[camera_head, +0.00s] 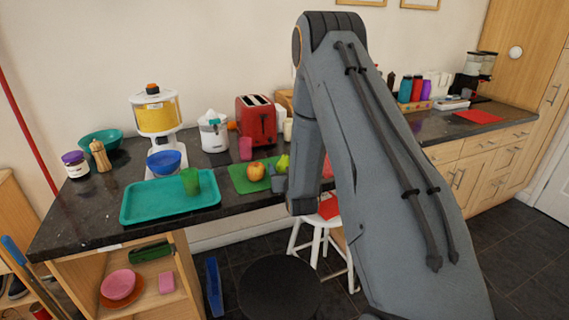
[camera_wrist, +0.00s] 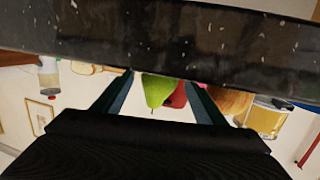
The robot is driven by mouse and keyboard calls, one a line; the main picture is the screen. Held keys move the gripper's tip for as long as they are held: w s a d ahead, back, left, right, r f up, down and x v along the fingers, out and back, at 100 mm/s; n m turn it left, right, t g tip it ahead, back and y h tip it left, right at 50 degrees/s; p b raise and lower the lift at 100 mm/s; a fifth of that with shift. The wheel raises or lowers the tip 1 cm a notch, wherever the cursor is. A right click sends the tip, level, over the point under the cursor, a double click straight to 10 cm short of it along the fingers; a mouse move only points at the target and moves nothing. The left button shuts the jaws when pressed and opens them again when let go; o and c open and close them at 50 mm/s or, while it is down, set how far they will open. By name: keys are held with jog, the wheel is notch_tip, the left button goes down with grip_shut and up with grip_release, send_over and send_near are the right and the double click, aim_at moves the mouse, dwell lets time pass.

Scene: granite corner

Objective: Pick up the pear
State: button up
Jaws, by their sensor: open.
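The green pear (camera_head: 283,163) stands on a green cutting board (camera_head: 241,184) on the dark counter, right of a red-yellow apple (camera_head: 256,171). My gripper (camera_head: 280,183) is at the counter's front side, just in front of the pear, and partly hidden by my arm. In the wrist view, which is upside down, the pear (camera_wrist: 157,90) appears between the two open fingers (camera_wrist: 160,98), with its stem end pointing down in the picture. The fingers hold nothing. Whether they reach the pear's sides is unclear. The apple (camera_wrist: 230,101) appears beside the right finger.
The dark counter (camera_wrist: 160,35) fills the top of the wrist view. A red toaster (camera_head: 256,121) and a pink cup (camera_head: 245,148) stand behind the board. A teal tray (camera_head: 150,212) with a green cup (camera_head: 190,181) lies left. A white stool (camera_head: 318,222) stands below.

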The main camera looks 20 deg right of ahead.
jog(key=shift+x, duration=0.9)
jog(key=c, duration=1.1)
jog(key=shift+c, duration=0.4)
jog(key=shift+r, duration=0.1)
